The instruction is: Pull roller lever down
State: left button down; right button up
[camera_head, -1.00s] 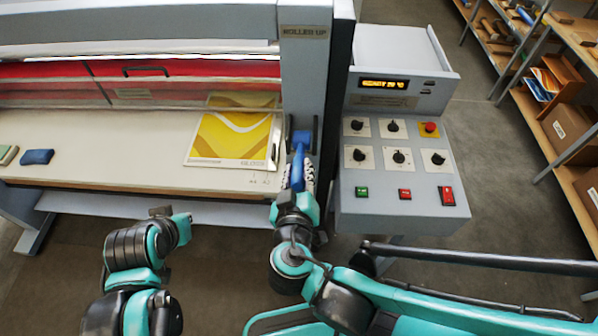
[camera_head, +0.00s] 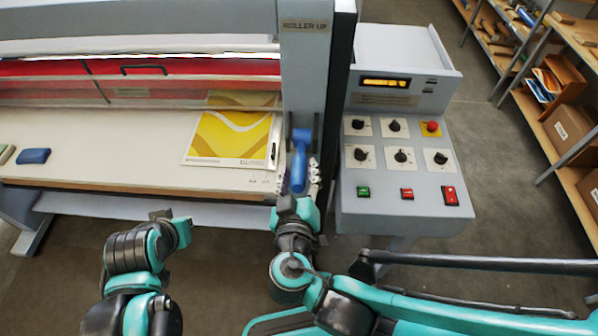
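The blue roller lever (camera_head: 299,168) is on the laminator's right upright, under the "ROLLER UP" label (camera_head: 305,26). Its handle points down toward me. My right gripper (camera_head: 299,180) is at the lever's lower end, with one pale finger on each side of the handle. The fingers stand apart with small gaps, so the gripper looks open around the handle. Any contact low on the handle is hard to see. My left gripper (camera_head: 172,218) is low at the left, away from the lever. Its fingers are not clear.
The control panel (camera_head: 400,215) with knobs and buttons stands close to the right of the lever. A yellow print (camera_head: 232,137) lies on the laminator's bed (camera_head: 90,135), with a blue block (camera_head: 34,156) further left. Shelves (camera_head: 545,60) stand at the far right.

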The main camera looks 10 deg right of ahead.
jog(key=shift+s, duration=0.1)
jog(key=v, duration=1.2)
dwell(0.5)
